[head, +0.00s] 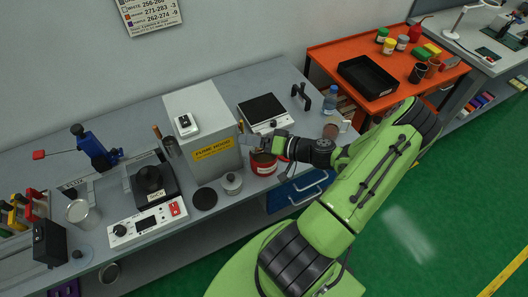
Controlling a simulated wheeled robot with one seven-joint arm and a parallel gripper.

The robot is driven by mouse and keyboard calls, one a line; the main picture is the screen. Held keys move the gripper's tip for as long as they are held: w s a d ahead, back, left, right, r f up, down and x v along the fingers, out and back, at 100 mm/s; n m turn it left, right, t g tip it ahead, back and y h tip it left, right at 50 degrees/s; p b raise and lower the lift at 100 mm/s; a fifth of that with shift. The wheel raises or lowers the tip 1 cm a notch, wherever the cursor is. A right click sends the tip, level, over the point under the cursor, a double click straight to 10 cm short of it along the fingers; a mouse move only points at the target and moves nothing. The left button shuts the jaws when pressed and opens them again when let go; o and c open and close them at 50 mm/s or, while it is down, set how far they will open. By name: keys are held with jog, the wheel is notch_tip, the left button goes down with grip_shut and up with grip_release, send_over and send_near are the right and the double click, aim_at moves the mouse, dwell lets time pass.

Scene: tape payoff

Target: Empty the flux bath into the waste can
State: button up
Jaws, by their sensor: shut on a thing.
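My gripper (264,143) is at the right side of the fume hood, just above a red can (263,164) with a pale label, which may be the waste can. The gripper is shut on a small grey metal thing (250,141), probably the flux bath. It is largely hidden by the gripper, so its tilt and contents cannot be told. The red can's mouth is partly covered from view. A plate marked FLUX (75,184) lies on the bench at the left.
The pale fume hood (205,130) stands close left of the gripper. A lidded metal pot (232,183) and a dark disc (204,199) are in front of it. A black solder pot (150,180) and a steel cup (82,213) stand left. An orange table (330,55) is at right.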

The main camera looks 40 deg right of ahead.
jog(key=shift+s, duration=0.1)
jog(key=shift+s+d+r+t+b, duration=0.15)
jog(key=shift+s+d+t+b, duration=0.1)
jog(key=shift+t+b, duration=0.2)
jog(key=shift+s+d+t+y, duration=0.1)
jog(key=shift+d+t+y, duration=0.05)
jog(key=shift+t+y, duration=0.2)
jog(key=shift+s+d+m+t+b, duration=0.15)
jog(key=shift+m+t+b, duration=0.25)
jog(key=shift+b, duration=0.35)
jog(key=shift+r+t+y, duration=0.1)
jog(key=shift+t+y, duration=0.15)
jog(key=shift+t, duration=0.05)
jog(key=shift+b, duration=0.55)
